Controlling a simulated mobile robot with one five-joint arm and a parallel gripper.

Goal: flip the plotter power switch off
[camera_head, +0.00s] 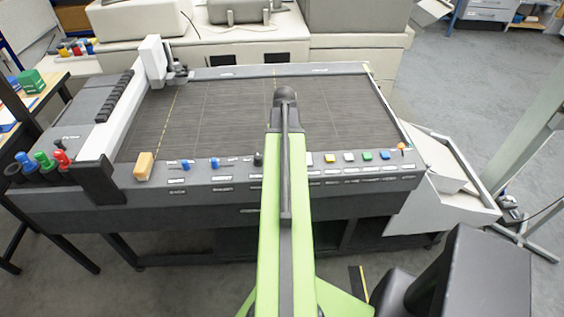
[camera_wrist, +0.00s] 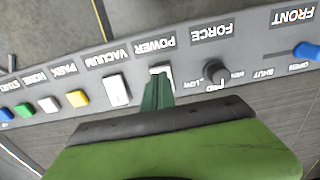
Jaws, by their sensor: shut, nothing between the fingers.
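The plotter (camera_head: 330,186) has a grey control panel along its near edge. In the wrist view the panel labels appear upside down. The white power switch (camera_wrist: 160,71) sits above the POWER label's side of my gripper, partly covered by the fingertips. My gripper (camera_wrist: 157,84) is shut and empty, its green fingers pointing at the power switch. The tips overlap the switch's lower edge in the picture; I cannot tell whether they touch it. In the head view my green arm hides the power switch and my gripper.
The white vacuum switch (camera_wrist: 117,90) stands to the left of the power switch, and the dark force knob (camera_wrist: 216,72) to the right. Yellow (camera_wrist: 77,98), green and blue buttons lie further left. In the head view an orange block (camera_head: 143,166) sits at the panel's left.

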